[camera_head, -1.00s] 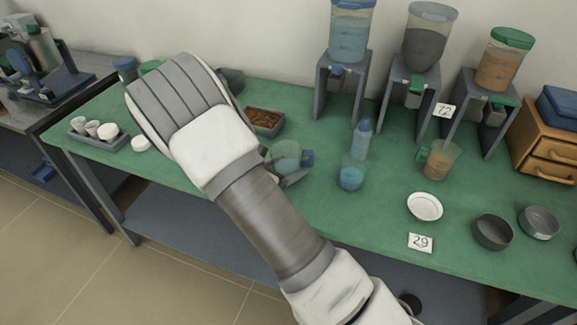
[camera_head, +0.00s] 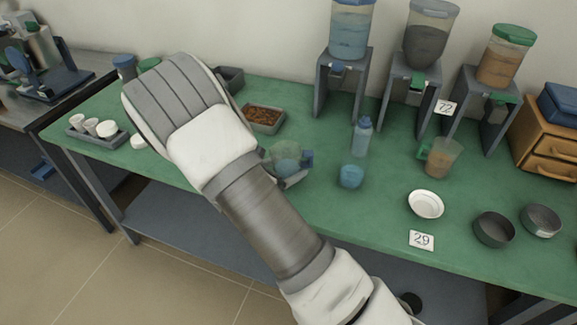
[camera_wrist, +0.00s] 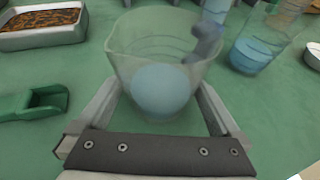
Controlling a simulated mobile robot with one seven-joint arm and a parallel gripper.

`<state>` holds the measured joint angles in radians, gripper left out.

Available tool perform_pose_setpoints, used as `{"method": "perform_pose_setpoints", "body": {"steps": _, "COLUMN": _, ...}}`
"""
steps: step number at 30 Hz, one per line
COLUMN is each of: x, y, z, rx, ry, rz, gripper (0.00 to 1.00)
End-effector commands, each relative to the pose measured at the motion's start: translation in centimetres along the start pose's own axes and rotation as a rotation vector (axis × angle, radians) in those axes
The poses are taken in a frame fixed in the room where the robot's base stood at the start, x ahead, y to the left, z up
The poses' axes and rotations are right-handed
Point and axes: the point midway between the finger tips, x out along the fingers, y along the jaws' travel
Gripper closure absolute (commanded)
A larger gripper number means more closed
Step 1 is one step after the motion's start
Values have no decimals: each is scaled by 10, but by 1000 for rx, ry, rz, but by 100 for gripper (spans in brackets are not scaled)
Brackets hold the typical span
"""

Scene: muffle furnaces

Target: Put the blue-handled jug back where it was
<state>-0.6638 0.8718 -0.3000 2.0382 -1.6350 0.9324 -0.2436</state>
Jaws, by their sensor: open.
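The blue-handled jug (camera_head: 284,154) is a clear, greenish jug with blue contents, standing upright on the green table. In the wrist view the jug (camera_wrist: 160,45) fills the middle, its blue handle (camera_wrist: 205,42) towards the right. My gripper (camera_wrist: 158,100) is open, with one finger on each side of the jug's lower body. I cannot tell whether the fingers touch it. In the head view my forearm and wrist hide part of the table left of the jug.
A beaker with blue contents (camera_head: 351,177) and a squeeze bottle (camera_head: 362,137) stand right of the jug. A tray of brown pellets (camera_head: 264,118) is behind it. A green scoop (camera_wrist: 32,104) lies left. A white bowl (camera_head: 425,204) and dispensers (camera_head: 350,40) are farther right.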

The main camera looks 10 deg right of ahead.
Motion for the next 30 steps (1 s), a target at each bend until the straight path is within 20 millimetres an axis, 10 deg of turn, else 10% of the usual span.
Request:
{"method": "perform_pose_setpoints", "body": {"steps": 18, "x": -139, "y": 1, "z": 1, "rx": -1, "ry": 1, "rz": 4, "gripper": 0}}
{"method": "perform_pose_setpoints", "body": {"steps": 30, "x": -166, "y": 0, "z": 0, "rx": 0, "ry": -1, "rz": -1, "gripper": 0}}
